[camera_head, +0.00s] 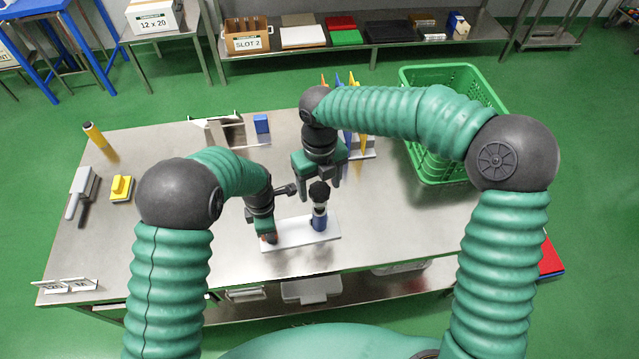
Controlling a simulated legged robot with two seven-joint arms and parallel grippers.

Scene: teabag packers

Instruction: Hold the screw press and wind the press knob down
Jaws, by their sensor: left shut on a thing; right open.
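The screw press (296,234) stands on the steel table just in front of me. It has a flat white base, a short blue post near its right end and a black press knob (319,191) on top. My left gripper (268,238) points down at the left end of the white base and is shut on the press there; its fingertips are partly hidden. My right gripper (321,184) hangs from above, pointing down, with its fingers apart over the knob. Whether a finger touches the knob cannot be told.
A green basket (408,100) stands at the table's right. Coloured pointed items (363,141) stand behind my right gripper. A blue block (261,124) lies at the back. A yellow block (121,188), a grey-handled tool (81,188) and a yellow cylinder (95,135) are at the left.

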